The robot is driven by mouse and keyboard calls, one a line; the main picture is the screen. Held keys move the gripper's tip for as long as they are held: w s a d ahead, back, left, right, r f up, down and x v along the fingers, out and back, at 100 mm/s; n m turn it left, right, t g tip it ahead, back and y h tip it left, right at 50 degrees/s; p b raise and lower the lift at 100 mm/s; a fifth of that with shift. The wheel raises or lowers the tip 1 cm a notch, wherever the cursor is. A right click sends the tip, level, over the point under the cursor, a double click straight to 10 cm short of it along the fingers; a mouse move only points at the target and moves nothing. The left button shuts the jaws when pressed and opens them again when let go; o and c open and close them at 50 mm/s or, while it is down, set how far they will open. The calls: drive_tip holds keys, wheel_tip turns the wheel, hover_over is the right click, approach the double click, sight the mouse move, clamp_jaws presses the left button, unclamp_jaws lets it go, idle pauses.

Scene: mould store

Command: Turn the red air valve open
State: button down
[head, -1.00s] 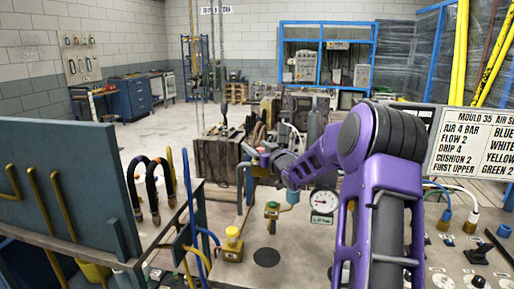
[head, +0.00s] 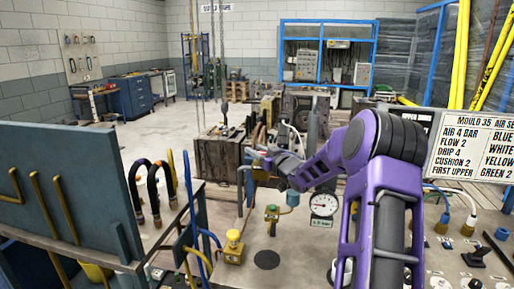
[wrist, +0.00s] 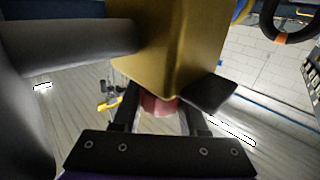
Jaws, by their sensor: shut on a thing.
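In the wrist view, a red round part of the air valve (wrist: 158,104) shows between the two fingers of my gripper (wrist: 162,112). The gripper is shut on it. A large brass-coloured body (wrist: 165,45) sits just beyond and covers part of the red piece. In the head view, my gripper (head: 262,162) is small, at the far end of my purple arm, close to a grey upright pipe. The red valve cannot be made out there. How far the valve is turned cannot be told.
A pressure gauge (head: 323,205) and a yellow-knobbed brass fitting (head: 233,245) stand on the panel in front. A thick grey pipe (wrist: 65,45) runs close by in the wrist view. A blue-grey board (head: 65,185) with brass hooks stands at the left.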

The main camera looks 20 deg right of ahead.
drive_tip(key=shift+c, duration=2.2)
unclamp_jaws()
drive_tip(key=shift+s, duration=0.1)
drive_tip(key=v, duration=1.7)
drive_tip(key=shift+b, duration=0.3)
drive_tip(key=shift+s, duration=0.15)
